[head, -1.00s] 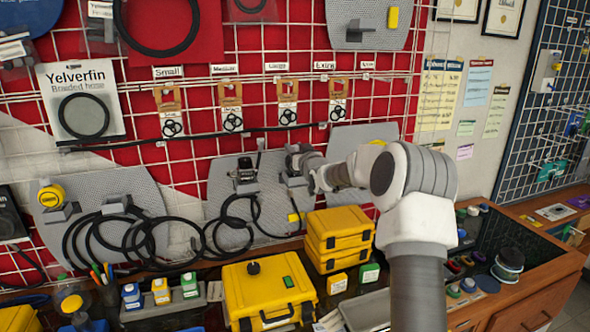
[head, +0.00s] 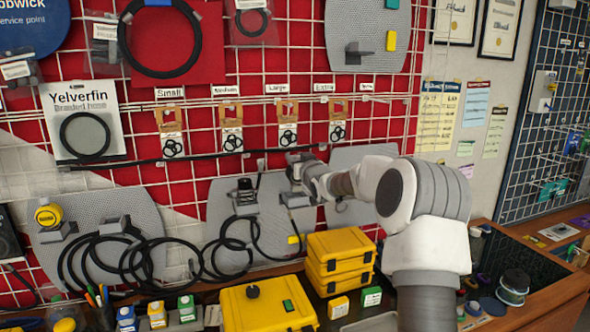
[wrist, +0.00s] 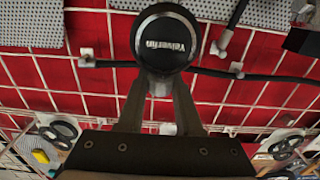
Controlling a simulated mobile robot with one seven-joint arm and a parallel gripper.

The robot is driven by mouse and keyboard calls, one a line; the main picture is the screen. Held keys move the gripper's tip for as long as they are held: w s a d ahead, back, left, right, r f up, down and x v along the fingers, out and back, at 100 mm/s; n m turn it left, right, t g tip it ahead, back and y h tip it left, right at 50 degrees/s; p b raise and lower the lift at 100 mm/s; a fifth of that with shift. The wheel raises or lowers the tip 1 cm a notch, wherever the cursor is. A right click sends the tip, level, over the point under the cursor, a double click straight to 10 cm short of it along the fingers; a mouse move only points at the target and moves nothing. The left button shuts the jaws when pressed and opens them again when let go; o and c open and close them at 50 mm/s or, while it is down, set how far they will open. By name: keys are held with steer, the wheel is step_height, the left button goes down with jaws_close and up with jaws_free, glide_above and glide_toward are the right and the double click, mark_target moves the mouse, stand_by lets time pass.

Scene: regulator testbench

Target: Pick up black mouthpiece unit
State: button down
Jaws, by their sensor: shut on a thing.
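A round black mouthpiece unit (wrist: 166,40) with a white rim and "Yelverfin" lettering fills the top middle of the wrist view. My gripper (wrist: 160,82) is shut on it, with one finger on each side. In the head view my gripper (head: 300,162) is in front of the red wall grid, just above a small grey holder (head: 295,199). The mouthpiece is too small and covered there to make out clearly.
Another black unit (head: 245,190) sits on a grey holder to the left, with black hoses (head: 150,255) hanging nearby. Yellow cases (head: 340,252) stand on the counter below. A black bar (head: 190,158) runs across the grid close to my gripper.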

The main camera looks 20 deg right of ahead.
steer(key=s+b, duration=0.3)
steer(key=s, duration=1.3)
steer(key=s+a+f, duration=0.1)
steer(key=a+f, duration=0.7)
steer(key=f, duration=0.1)
steer(key=s+a+f, duration=0.2)
steer(key=a+f, duration=0.6)
steer(key=f, duration=0.2)
steer(key=shift+s+f, duration=0.3)
